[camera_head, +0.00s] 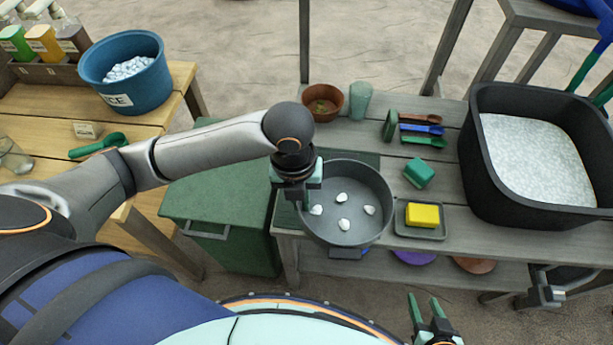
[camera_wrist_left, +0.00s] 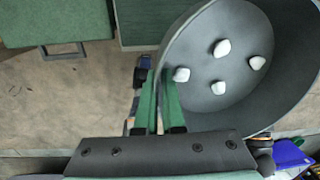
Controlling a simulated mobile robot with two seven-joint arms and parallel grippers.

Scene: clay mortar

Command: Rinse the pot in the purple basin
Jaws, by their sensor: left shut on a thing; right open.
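The grey pot (camera_head: 358,228), with several white lumps (camera_head: 343,223) inside, is at the left end of the grey bench. In the head view, my left gripper (camera_head: 304,200) is at the pot's left rim. The left wrist view shows the green fingers (camera_wrist_left: 158,85) shut on the wall of the pot (camera_wrist_left: 235,112). Whether the pot rests on the bench or is lifted, I cannot tell. A purple round thing (camera_head: 414,257), perhaps the basin, shows partly on the lower shelf, mostly hidden by the bench top. My right gripper (camera_head: 431,312) is open and empty at the bottom.
A yellow sponge (camera_head: 423,215) on a tray, a teal block (camera_head: 419,173) and small scoops (camera_head: 423,130) lie right of the pot. A black tub (camera_head: 475,165) of white material stands further right. A brown bowl (camera_head: 323,116) and green cup (camera_head: 360,101) stand behind the pot.

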